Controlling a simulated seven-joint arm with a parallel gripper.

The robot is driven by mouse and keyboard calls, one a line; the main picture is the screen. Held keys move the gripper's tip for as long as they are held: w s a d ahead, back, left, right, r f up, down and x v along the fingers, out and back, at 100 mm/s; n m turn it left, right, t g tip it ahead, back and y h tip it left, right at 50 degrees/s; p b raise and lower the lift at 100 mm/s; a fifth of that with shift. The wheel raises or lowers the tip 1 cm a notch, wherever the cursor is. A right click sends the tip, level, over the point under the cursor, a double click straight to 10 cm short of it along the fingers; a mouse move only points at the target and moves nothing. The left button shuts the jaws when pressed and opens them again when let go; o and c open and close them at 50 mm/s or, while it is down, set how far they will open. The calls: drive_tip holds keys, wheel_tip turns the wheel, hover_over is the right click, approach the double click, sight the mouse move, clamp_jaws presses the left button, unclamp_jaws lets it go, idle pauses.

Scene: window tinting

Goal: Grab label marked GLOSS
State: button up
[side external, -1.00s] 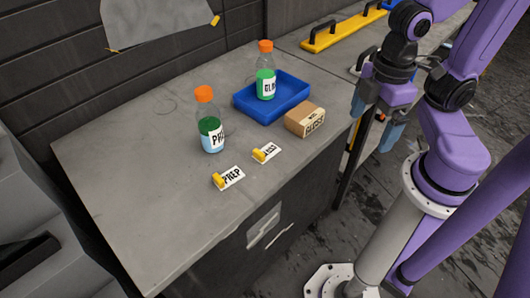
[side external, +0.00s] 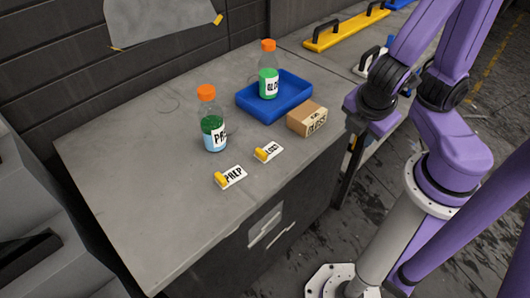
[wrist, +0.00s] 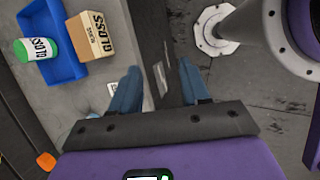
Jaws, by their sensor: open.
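Two small white label cards with yellow tabs lie on the grey bench top in the side view. The front one reads PREP (side external: 234,177). The other label (side external: 271,152) has print ending in what looks like OSS, its start covered by its tab. In the wrist view a white card corner (wrist: 112,89) shows beside my left finger; the rest is hidden. My gripper (wrist: 158,88) is open and empty, its blue fingers over the bench's edge and the floor, right of the labels. In the side view my arm hides the fingers.
A cardboard box marked GLOSS (side external: 307,119) stands beside a blue tray (side external: 293,104) holding a green bottle (side external: 268,80) with an orange cap. Another orange-capped bottle (side external: 213,135) stands left of the tray. The bench top's front left is clear.

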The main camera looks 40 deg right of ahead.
drive_tip(key=w+a+f+n+t+h, duration=0.2)
drive_tip(key=w+f+n+t, duration=0.2)
drive_tip(key=n+t, duration=0.3)
drive_tip(key=n+t+y, duration=0.4)
drive_tip(key=n+y, duration=0.2)
drive_tip(key=n, duration=0.6)
approach(258, 150)
drive_tip(key=x, duration=1)
drive_tip(key=shift+w+d+f, duration=0.1)
drive_tip(key=shift+w, duration=0.15)
clamp_jaws()
